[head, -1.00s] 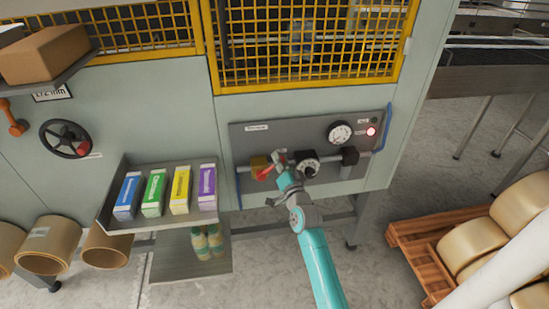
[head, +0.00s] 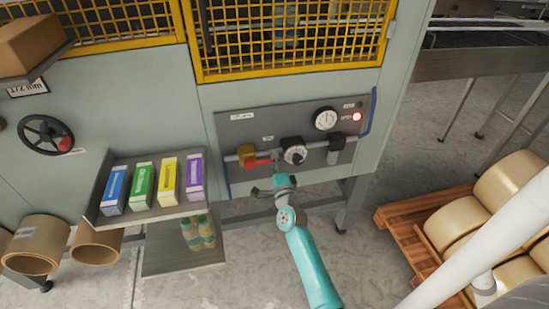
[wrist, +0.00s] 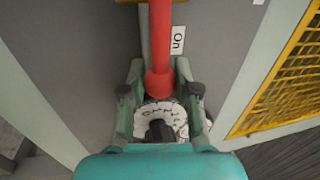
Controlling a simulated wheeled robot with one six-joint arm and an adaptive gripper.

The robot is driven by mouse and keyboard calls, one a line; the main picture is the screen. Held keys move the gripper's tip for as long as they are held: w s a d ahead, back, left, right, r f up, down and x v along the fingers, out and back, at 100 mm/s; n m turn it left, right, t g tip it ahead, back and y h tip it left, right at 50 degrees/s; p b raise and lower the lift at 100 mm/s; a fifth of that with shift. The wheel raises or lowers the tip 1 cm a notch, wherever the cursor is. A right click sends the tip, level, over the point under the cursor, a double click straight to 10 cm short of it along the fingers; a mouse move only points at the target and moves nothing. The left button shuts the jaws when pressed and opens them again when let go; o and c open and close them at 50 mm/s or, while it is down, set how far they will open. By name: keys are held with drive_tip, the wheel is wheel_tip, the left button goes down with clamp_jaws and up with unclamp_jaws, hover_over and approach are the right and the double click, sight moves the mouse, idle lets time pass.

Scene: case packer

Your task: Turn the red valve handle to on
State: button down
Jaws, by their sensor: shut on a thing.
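The red valve handle (head: 258,162) sticks out to the right from its yellow valve body (head: 246,152), roughly along the grey pipe. In the wrist view the red handle (wrist: 160,45) runs down from the top to a rounded end between my fingers. My gripper (head: 277,162) is at the handle's right end in the head view. In the wrist view my gripper (wrist: 160,88) is shut on that end, one finger on each side. A white "On" label (wrist: 178,40) is right beside the handle.
A gauge (head: 326,118) and a lit red lamp (head: 357,117) are above right. A shelf (head: 108,217) with several coloured cartons stands to the left. The floor below the panel is open.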

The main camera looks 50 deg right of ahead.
drive_tip(key=shift+f, duration=0.25)
idle(0.3)
drive_tip(key=c, duration=0.8)
unclamp_jaws()
drive_tip(key=v, duration=1.2)
drive_tip(key=shift+a, duration=0.1)
